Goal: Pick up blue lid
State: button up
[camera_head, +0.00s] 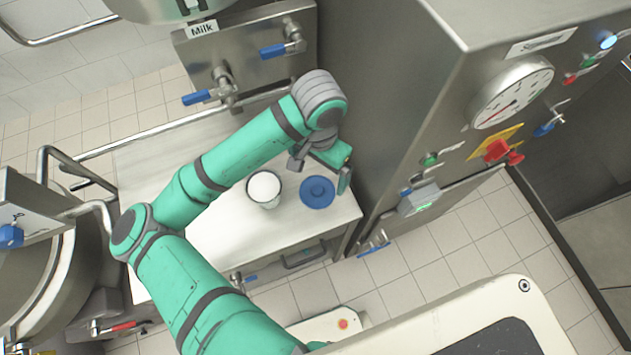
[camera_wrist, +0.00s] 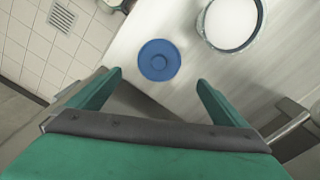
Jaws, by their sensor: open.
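The blue lid (camera_head: 317,192) is a round disc with a small raised knob. It lies flat on the steel table (camera_head: 215,240) near its right end. It also shows in the wrist view (camera_wrist: 159,60), beyond the gap between my fingers. My gripper (camera_head: 333,172) is open and empty. It hangs near the lid at its upper right in the head view. My two fingers show at left and right in the wrist view (camera_wrist: 160,85). I cannot tell the exact height of the fingers above the table.
A white-filled cup (camera_head: 264,189) stands on the table just left of the lid. A tall steel cabinet (camera_head: 420,110) with a gauge (camera_head: 511,92) rises close to the right of my gripper. A milk tank with blue-handled taps (camera_head: 272,50) stands behind the table. Bare table lies in front.

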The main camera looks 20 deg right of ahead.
send_over(317, 191)
notch_tip(317, 191, down, 4)
jog(key=shift+w+d+f, duration=0.1)
jog(key=shift+f, duration=2.25)
jog(key=c, duration=1.1)
